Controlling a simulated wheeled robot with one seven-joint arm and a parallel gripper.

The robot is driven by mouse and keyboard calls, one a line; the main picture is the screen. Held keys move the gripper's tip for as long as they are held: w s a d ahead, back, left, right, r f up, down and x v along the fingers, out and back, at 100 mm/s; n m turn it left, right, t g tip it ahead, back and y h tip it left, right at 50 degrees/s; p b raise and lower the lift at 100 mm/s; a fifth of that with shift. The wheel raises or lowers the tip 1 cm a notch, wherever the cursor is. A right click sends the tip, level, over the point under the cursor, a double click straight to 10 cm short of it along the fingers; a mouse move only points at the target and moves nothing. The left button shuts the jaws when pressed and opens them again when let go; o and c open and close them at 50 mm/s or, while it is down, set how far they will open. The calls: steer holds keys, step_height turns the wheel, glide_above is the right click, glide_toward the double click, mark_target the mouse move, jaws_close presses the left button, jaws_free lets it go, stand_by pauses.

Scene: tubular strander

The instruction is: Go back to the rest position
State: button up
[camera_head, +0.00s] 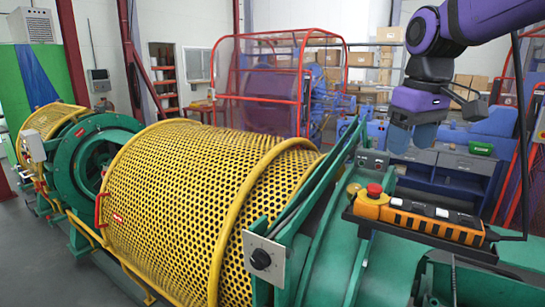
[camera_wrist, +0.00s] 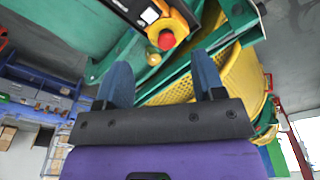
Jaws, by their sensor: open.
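My gripper (camera_head: 412,136) hangs from the purple wrist at the upper right of the head view, its blue fingers pointing down. In the wrist view the two blue fingers of my gripper (camera_wrist: 162,72) stand apart with nothing between them. An orange and black control box (camera_head: 420,218) with a red button (camera_head: 375,189) rests on the green machine, below my gripper and apart from it. The red button (camera_wrist: 166,40) also shows in the wrist view, beyond the fingers.
A yellow perforated guard (camera_head: 200,195) with a red handle (camera_head: 101,210) covers the green strander. A grey panel with a black knob (camera_head: 261,259) is at the front. A red-framed cage (camera_head: 275,85) and blue workbench (camera_head: 455,160) stand behind. Air around my gripper looks free.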

steer(key=s+d+f+m+t, duration=0.2)
steer(key=s, duration=0.7)
steer(key=s+d+f+m+t, duration=0.2)
steer(key=s+f, duration=0.1)
steer(key=s, duration=0.6)
steer(key=shift+d+f+m, duration=0.15)
steer(key=shift+m, duration=0.15)
stand_by(1.2)
